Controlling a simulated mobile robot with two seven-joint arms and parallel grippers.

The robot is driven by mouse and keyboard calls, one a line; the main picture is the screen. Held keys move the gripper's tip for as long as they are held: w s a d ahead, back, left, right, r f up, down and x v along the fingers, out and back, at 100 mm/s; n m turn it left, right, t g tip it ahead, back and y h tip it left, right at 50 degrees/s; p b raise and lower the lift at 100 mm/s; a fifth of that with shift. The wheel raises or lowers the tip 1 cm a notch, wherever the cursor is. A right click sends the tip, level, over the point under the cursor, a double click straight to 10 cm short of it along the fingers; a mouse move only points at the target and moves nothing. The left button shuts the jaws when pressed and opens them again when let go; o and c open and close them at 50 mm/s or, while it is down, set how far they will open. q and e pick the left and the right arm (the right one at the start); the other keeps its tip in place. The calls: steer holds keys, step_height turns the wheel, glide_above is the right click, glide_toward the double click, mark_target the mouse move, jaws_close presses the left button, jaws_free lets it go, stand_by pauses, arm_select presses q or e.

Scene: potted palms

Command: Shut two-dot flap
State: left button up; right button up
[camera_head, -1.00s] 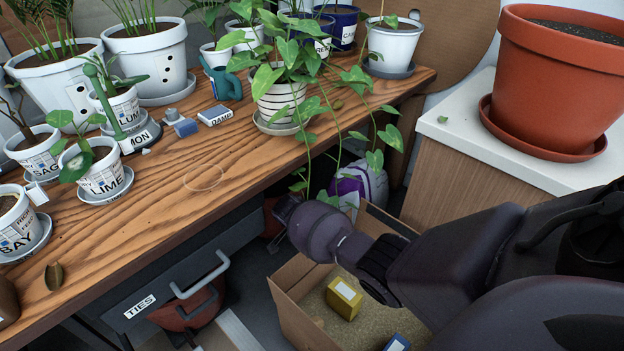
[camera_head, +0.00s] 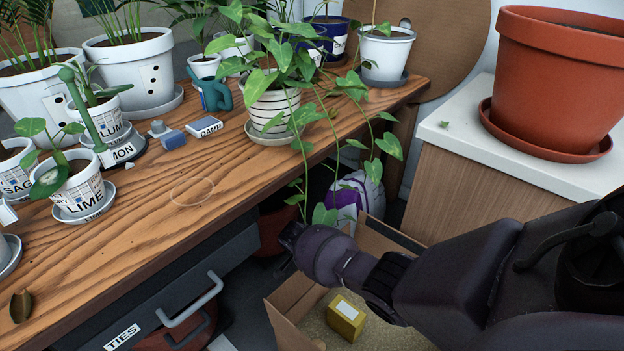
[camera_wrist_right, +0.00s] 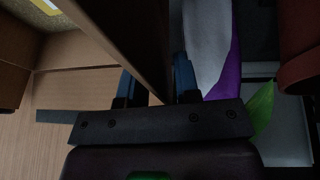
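An open cardboard carton (camera_head: 290,310) stands on the floor below the bench. A brown flap (camera_head: 390,238) rises at its back, partly behind my right arm. No dots show on the carton parts in view. My right gripper (camera_wrist_right: 155,85) shows in the right wrist view, its blue fingers apart on either side of a brown panel (camera_wrist_right: 140,40). The panel looks like carton cardboard; contact with the fingers is unclear. My left gripper is in neither view.
A yellow box (camera_head: 345,318) lies in the carton. A white and purple bag (camera_head: 348,195) stands behind it. Trailing leaves (camera_head: 325,215) hang close to my right wrist. The wooden bench (camera_head: 160,235) is at left, a cabinet with a terracotta pot (camera_head: 560,80) at right.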

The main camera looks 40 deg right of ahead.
steer(key=shift+r, duration=0.1)
jaws_close()
